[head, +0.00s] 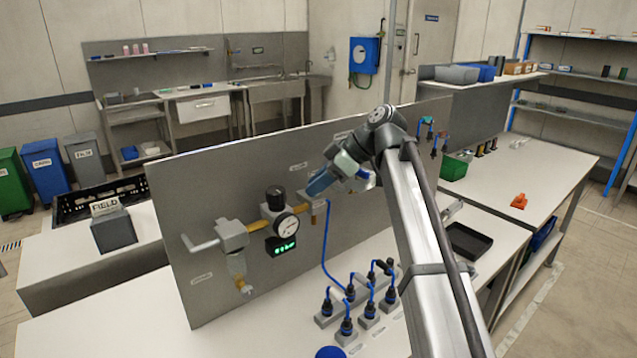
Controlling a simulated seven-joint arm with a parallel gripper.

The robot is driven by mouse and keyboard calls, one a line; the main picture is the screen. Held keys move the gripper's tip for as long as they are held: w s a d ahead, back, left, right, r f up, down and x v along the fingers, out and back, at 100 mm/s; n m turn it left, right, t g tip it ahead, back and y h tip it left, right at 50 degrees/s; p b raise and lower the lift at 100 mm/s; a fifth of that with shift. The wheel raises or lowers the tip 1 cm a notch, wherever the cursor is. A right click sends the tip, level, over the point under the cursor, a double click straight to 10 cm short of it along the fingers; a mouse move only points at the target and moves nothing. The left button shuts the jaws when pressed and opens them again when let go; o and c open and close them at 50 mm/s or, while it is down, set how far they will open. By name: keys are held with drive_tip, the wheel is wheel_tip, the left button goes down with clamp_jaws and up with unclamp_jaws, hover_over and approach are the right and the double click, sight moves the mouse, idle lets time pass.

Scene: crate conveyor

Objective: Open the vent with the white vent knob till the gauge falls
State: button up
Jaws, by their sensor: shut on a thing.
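The gauge (287,226) is a round white dial on the brass pipe of the upright grey panel (190,240). Its needle is too small to read. A green-lit digital display (282,247) sits just below it, its figures unclear. My gripper (318,187) is at the panel, right of the gauge, above a grey fitting (319,204) with a blue hose. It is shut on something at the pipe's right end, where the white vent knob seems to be. The hand covers that spot, so I cannot see the knob itself or how far it is turned.
A black knob (276,195) stands above the gauge. A grey valve body (231,236) with a bent pipe is at the left. Several blue hose connectors (347,325) stand on the bench in front. A black tray (468,240) lies right of my arm.

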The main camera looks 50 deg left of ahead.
drive_tip(key=shift+m, duration=0.3)
drive_tip(key=m, duration=0.1)
drive_tip(key=t+y, duration=0.1)
drive_tip(key=m+t, duration=0.1)
drive_tip(key=shift+s+d+m, duration=0.25)
drive_tip(key=shift+m, duration=0.05)
drive_tip(key=m+t, duration=0.1)
drive_tip(key=m+t+y, duration=0.1)
drive_tip(key=m, duration=0.1)
drive_tip(key=m+t, duration=0.2)
drive_tip(key=shift+s+y, duration=0.25)
drive_tip(key=shift+y, duration=0.05)
drive_tip(key=m+t, duration=0.2)
drive_tip(key=m, duration=0.1)
drive_tip(key=m+t, duration=0.2)
drive_tip(key=shift+s+a+m+h, duration=0.15)
drive_tip(key=shift+s+m+h, duration=0.05)
drive_tip(key=shift+m+h, duration=0.2)
drive_tip(key=shift+s+a+m+t+h, duration=0.1)
drive_tip(key=shift+m+t+h, duration=0.45)
drive_tip(key=shift+m, duration=0.4)
drive_tip(key=shift+a+m+t+h, duration=0.1)
drive_tip(key=shift+m+t+h, duration=0.25)
drive_tip(key=shift+m+t, duration=0.5)
drive_tip(key=shift+d+m, duration=0.1)
drive_tip(key=shift+m, duration=0.2)
drive_tip(key=o, duration=1.1)
drive_tip(key=shift+c, duration=0.2)
